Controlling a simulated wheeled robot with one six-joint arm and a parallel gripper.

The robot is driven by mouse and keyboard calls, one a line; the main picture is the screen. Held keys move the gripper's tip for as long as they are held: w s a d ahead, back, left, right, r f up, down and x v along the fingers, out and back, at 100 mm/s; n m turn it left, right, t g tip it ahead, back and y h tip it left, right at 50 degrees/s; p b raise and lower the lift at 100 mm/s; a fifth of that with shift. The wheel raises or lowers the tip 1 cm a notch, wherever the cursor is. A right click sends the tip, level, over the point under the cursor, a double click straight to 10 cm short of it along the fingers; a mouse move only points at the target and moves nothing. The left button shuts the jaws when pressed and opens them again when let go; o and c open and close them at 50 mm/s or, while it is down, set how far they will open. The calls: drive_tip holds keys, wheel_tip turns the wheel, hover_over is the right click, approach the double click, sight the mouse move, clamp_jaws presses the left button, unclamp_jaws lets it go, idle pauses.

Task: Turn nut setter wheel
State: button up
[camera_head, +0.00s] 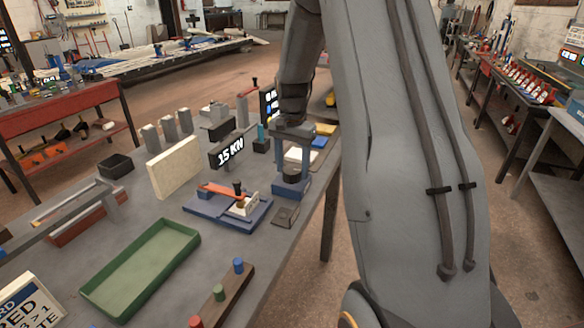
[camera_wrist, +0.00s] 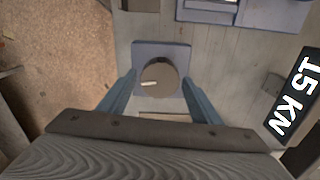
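The nut setter wheel is a dark round knob (camera_head: 291,172) on a square blue base (camera_head: 303,190) at the bench's right side. In the wrist view the wheel (camera_wrist: 160,77) carries a short pale mark at its lower left, and its blue base (camera_wrist: 160,49) shows behind it. My gripper (camera_head: 292,167) points down over the wheel. In the wrist view my gripper (camera_wrist: 159,82) is open, one blue-grey finger on each side of the wheel, with a visible gap on both sides. It holds nothing.
A "15 KN" sign (camera_head: 227,149) stands left of the wheel. A blue fixture with an orange-red lever (camera_head: 222,190) sits in front-left. A green tray (camera_head: 142,268) and a peg block (camera_head: 222,298) lie nearer. A small dark plate (camera_head: 286,216) lies before the base.

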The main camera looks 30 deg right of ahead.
sight(292, 169)
drive_tip(key=shift+o, duration=0.3)
wheel_tip(292, 169, up, 8)
drive_tip(key=shift+f+b, duration=0.15)
drive_tip(key=shift+b, duration=0.85)
drive_tip(key=s+a+f+n, duration=0.2)
drive_tip(key=s+a+n, duration=0.1)
drive_tip(key=s+a, duration=0.3)
drive_tip(key=s+a+f+n, duration=0.3)
drive_tip(key=s+a, duration=0.3)
drive_tip(key=s, duration=0.3)
drive_tip(key=s+a+f+n+t, duration=0.1)
drive_tip(key=s+a+f+n, duration=0.1)
drive_tip(key=s+a+n, duration=0.3)
drive_tip(key=shift+s+a+f, duration=0.2)
drive_tip(key=shift+s, duration=0.5)
drive_tip(key=shift+s+a+f, duration=0.2)
drive_tip(key=shift+s, duration=0.45)
